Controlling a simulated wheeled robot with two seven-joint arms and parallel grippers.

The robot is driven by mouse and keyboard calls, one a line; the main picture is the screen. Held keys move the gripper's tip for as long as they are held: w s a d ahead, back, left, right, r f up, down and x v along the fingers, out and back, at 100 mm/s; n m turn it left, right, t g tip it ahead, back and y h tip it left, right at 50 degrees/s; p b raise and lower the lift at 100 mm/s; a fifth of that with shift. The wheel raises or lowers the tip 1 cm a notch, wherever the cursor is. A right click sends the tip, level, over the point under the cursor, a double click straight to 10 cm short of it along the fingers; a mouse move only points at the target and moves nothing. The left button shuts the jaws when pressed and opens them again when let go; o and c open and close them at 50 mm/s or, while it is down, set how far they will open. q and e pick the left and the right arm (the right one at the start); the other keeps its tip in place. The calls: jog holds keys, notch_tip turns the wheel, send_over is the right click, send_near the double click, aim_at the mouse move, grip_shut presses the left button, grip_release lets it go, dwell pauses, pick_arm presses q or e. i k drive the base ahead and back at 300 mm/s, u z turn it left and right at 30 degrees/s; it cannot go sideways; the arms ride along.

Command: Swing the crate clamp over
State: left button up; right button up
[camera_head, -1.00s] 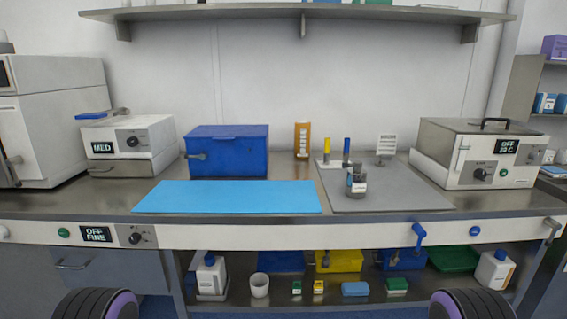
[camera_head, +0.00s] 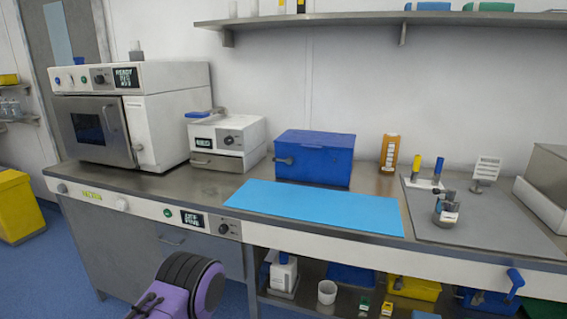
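The blue lidded crate (camera_head: 315,160) stands closed on the steel counter, behind the light blue mat. A small dark grey clamp or latch (camera_head: 284,161) sticks out from the left part of its front face; its exact position is too small to tell. A blue clamp-like lever (camera_head: 514,282) is also mounted on the counter's front edge at the right. Part of my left arm shows at the bottom, below the counter front and well away from the crate. Neither gripper can be made out.
The light blue mat (camera_head: 315,207) lies bare in front of the crate. A white device (camera_head: 228,140) stands left of it, an oven (camera_head: 110,125) farther left. A shelf (camera_head: 400,20) hangs above.

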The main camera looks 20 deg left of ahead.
aim_at(282, 160)
jog(key=u, duration=0.05)
jog(key=k, duration=0.5)
jog(key=u, duration=0.9)
jog(key=i, duration=0.8)
jog(key=z, duration=0.5)
